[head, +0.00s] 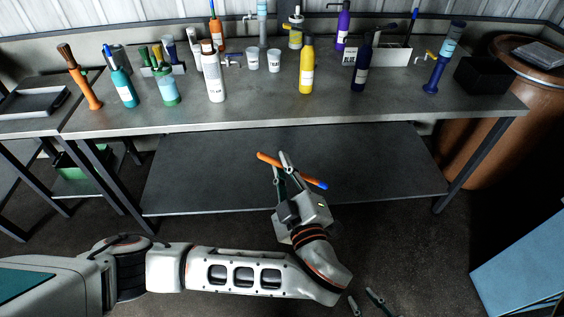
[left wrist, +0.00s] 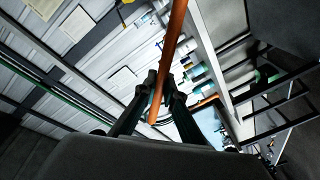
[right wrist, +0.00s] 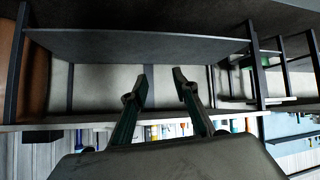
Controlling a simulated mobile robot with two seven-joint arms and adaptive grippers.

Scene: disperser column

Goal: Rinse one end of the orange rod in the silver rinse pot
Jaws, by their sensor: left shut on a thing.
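The orange rod (head: 304,179) has a blue tip at its right end. My left gripper (head: 280,166) is shut on it and holds it slanted, in front of the bench and below its top. In the left wrist view, the rod (left wrist: 174,38) runs up between the fingers (left wrist: 160,84). The silver rinse pot is hard to single out: a grey pot (head: 115,50) stands at the back left of the bench, and two pale cups (head: 263,62) stand at the middle. My right gripper (right wrist: 161,84) is open and empty; its fingertips (head: 365,300) show low in the head view.
The bench top (head: 270,103) has a clear front strip. A yellow bottle (head: 307,70), a white bottle (head: 214,80), a dark blue bottle (head: 361,70) and a teal bottle (head: 122,85) stand behind it. A lower shelf (head: 220,175) is empty. A brown barrel (head: 510,120) stands right.

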